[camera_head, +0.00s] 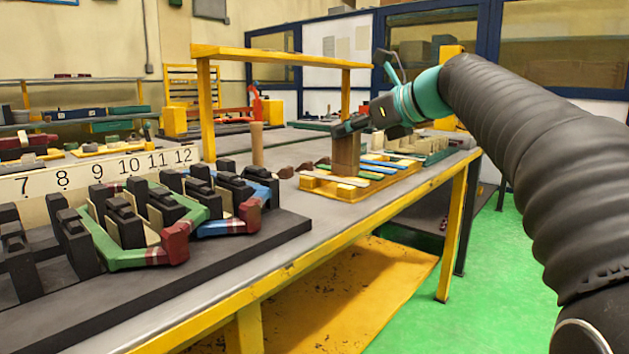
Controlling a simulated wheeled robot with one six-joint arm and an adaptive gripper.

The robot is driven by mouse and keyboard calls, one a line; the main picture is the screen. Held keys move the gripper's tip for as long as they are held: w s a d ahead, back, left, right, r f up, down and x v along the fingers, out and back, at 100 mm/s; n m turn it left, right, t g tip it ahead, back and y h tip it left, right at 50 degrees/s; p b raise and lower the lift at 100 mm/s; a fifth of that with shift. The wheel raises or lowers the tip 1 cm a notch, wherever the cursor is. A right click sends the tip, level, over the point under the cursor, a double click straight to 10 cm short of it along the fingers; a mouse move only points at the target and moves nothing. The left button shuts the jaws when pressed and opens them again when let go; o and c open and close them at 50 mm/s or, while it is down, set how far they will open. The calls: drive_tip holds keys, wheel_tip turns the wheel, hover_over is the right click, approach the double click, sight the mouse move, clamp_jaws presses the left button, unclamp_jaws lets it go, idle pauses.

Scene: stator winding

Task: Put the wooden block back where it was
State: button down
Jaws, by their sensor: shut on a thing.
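The wooden block (346,158) is brown and upright, toward the far end of the workbench. My gripper (348,132) comes in from the right and is shut on the block's upper part. The block's lower end is at the yellow rack (318,187) with coloured strips. I cannot tell whether it touches the rack or hangs just above it. The fingertips are small and partly hidden by the gripper body.
A wooden cylinder (257,144) stands left of the block. A numbered board (105,170) and black fixtures with green and red parts fill the near left bench (300,235). A yellow frame (207,110) rises behind. Pale pieces (428,148) stand right of the rack.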

sight(355, 154)
drive_tip(key=shift+w+a+f+b, duration=0.35)
drive_tip(key=shift+w+a+f, duration=0.5)
drive_tip(key=shift+a+f, duration=0.5)
drive_tip(key=shift+w+a+f+b, duration=0.35)
drive_tip(key=shift+w+a+f, duration=0.6)
drive_tip(key=shift+f, duration=0.7)
drive_tip(key=shift+w+a+f+b, duration=0.35)
drive_tip(key=shift+w+a+f, duration=0.45)
drive_tip(key=shift+a+f, duration=0.55)
drive_tip(key=shift+d+f, duration=0.15)
drive_tip(key=shift+f, duration=0.2)
drive_tip(key=c, duration=0.9)
unclamp_jaws()
drive_tip(key=shift+r, duration=0.1)
drive_tip(key=shift+r, duration=0.2)
drive_tip(key=v, duration=1.2)
drive_tip(key=shift+d+f+p, duration=0.1)
drive_tip(key=shift+f+p, duration=0.05)
drive_tip(key=shift+p, duration=0.15)
